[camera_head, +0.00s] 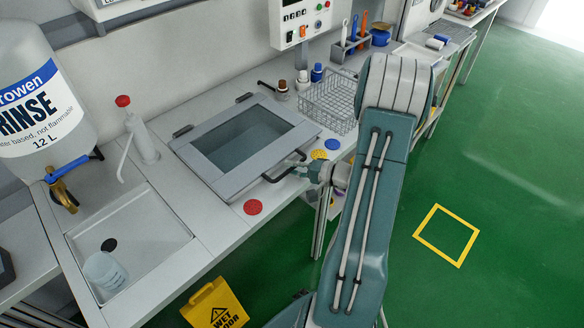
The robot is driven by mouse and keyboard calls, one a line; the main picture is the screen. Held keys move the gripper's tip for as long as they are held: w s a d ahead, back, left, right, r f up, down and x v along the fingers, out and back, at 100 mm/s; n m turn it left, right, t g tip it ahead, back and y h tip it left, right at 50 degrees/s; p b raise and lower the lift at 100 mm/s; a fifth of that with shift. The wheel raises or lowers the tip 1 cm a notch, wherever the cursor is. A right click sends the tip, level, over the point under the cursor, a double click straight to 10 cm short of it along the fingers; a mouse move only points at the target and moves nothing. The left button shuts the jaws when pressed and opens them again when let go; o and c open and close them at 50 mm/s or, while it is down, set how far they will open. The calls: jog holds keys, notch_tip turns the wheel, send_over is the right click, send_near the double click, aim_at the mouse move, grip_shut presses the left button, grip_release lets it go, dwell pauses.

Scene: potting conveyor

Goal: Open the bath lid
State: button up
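The bath lid (213,172) is a grey frame with a dark glass window, set in the bench at the middle of the view. It lies flat or nearly flat over the bath, with two dark hinges along its back edge. A dark bar handle (272,179) runs along its front right edge. My gripper (300,166) is at the right end of this handle, with its dark fingers close to or touching the bar. The fingers are small and partly blend with the handle, so I cannot tell whether they are closed around it.
A sink (150,235) with a beaker (104,270) and a large rinse bottle (45,100) are left. Red (253,207), yellow and blue discs lie along the front edge. A yellow wet-floor sign (215,305) stands below.

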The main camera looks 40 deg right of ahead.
jog(key=shift+c, duration=0.3)
jog(key=shift+a, duration=0.1)
grip_shut()
jog(key=shift+r, duration=0.1)
